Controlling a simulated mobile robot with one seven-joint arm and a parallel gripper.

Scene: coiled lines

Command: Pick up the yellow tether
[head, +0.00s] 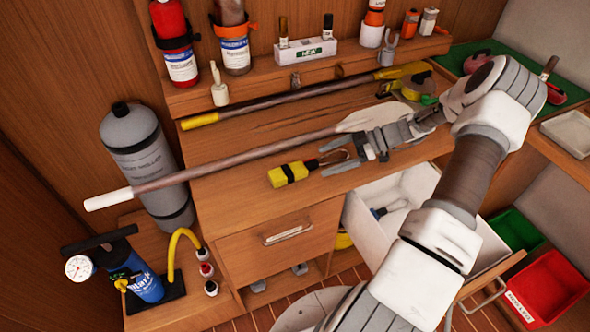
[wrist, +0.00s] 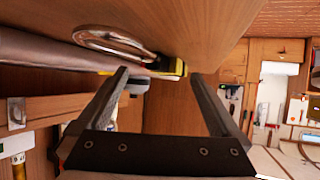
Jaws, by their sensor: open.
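The yellow tether (head: 288,174) lies on the wooden bench top near its front edge. It is a short yellow body with a black band, and a metal hook (head: 333,157) at its right end. My gripper (head: 342,156) is open just right of the yellow body, its fingers on either side of the hook in the head view. In the wrist view the hook (wrist: 112,40) is large at upper left.
A white-tipped paddle (head: 235,158) lies behind the tether, its handle overhanging the bench's left side. A yellow-ended pole (head: 300,95) lies further back. A white drawer (head: 358,222) stands open below the bench front. A grey cylinder (head: 145,160) stands at left.

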